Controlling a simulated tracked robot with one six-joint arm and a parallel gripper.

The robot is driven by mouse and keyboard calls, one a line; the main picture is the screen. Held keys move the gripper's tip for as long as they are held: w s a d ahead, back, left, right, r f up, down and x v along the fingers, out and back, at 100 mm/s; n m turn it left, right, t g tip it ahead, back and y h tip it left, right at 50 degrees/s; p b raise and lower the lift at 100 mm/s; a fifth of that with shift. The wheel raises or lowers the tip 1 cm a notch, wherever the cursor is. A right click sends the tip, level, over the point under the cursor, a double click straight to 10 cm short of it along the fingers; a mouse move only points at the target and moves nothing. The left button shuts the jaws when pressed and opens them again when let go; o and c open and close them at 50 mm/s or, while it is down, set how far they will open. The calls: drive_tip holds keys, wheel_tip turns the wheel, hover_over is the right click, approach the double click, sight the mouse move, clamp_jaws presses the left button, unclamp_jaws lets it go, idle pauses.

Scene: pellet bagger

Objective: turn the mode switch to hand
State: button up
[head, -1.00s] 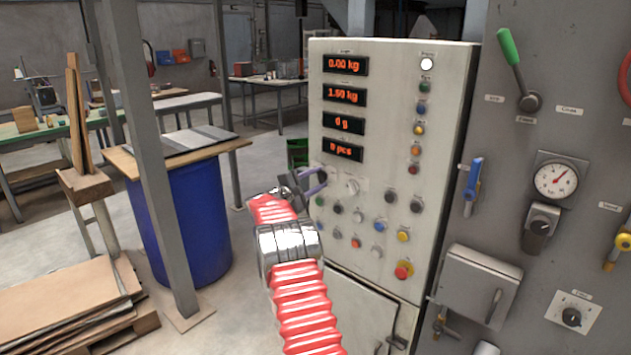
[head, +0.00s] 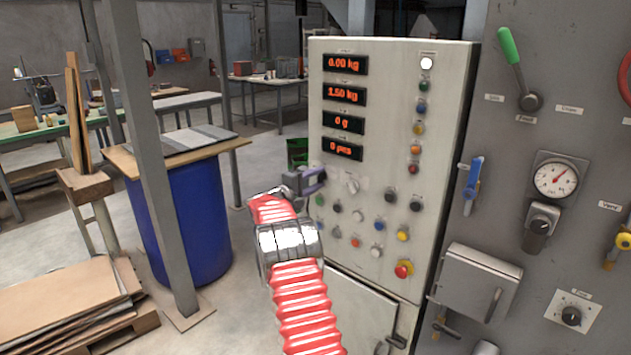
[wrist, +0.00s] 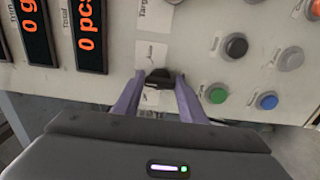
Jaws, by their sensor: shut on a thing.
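A small black knob (wrist: 159,77), which I take to be the mode switch, sits at the left edge of the pale control panel (head: 385,120). My gripper (wrist: 158,82) is shut on it, with one purple finger on either side in the wrist view. Small labels (wrist: 151,54) stand by the knob, too small to read, so its setting cannot be told. In the head view my gripper (head: 318,178) is against the panel below the displays and hides the knob.
Several red-digit displays (head: 344,95) are above my gripper. A white knob (head: 352,186) is close on the right. Several buttons lie below, including a green one (wrist: 217,95) and a blue one (wrist: 267,101). A blue drum (head: 195,220) and a grey post (head: 150,150) stand left.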

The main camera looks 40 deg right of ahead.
drive_tip(key=shift+s+d+f, duration=0.2)
drive_tip(key=shift+s+d, duration=0.05)
drive_tip(key=o, duration=1.1)
drive_tip(key=shift+w+a+r, duration=0.1)
drive_tip(key=shift+w, duration=0.05)
drive_tip(key=shift+c, duration=0.2)
drive_tip(key=shift+a, duration=0.1)
drive_tip(key=s+a, duration=0.1)
drive_tip(key=a, duration=1.2)
drive_tip(key=shift+a, duration=0.3)
